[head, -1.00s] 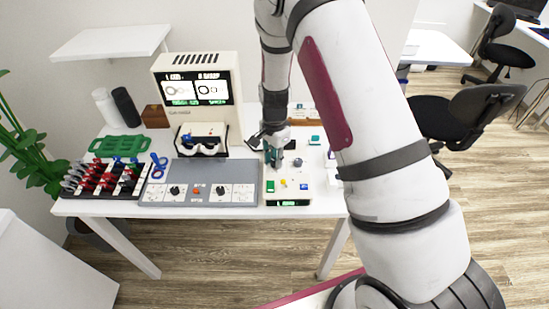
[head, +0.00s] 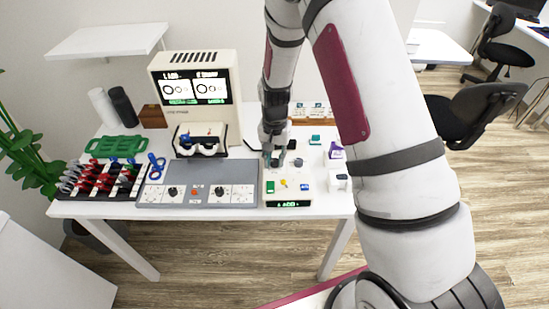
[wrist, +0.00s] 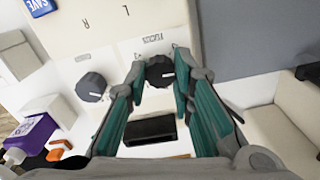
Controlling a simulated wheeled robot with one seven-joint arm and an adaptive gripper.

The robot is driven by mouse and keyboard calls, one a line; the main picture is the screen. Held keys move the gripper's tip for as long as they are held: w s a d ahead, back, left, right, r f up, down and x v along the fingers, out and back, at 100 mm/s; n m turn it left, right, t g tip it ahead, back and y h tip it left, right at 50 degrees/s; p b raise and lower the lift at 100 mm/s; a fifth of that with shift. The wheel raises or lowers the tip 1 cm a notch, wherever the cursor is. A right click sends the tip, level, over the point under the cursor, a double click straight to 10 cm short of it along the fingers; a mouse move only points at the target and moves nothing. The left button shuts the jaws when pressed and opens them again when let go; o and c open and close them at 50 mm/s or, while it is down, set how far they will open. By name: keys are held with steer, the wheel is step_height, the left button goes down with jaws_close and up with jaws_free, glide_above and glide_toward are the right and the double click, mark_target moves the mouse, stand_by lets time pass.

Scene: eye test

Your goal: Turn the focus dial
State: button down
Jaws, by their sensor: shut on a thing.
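The dark round focus dial (wrist: 160,71) sits on the pale control box (wrist: 60,45), with small printed labels near it. My gripper (wrist: 162,76) has its teal-padded fingers on both sides of this dial and is shut on it. In the head view my gripper (head: 274,159) is low over the back left part of the control box (head: 270,198) and hides most of the dial. A second dark dial (wrist: 90,87) stands beside it, free of my fingers; it also shows in the head view (head: 298,162). A white mark shows on each dial.
The box carries coloured buttons and a small lit display (head: 288,204). A grey panel (head: 205,172) with knobs and a screen unit (head: 193,65) stand to the left. A purple item (head: 336,150) lies to the right. A black item (wrist: 150,131) lies behind the dials, close to my fingers.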

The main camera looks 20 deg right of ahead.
mark_target(274, 161)
stand_by(0.4)
steer(key=c, duration=1.4)
jaws_free()
steer(key=shift+o, duration=0.2)
steer(key=shift+r, duration=0.1)
step_height(274, 161, up, 12)
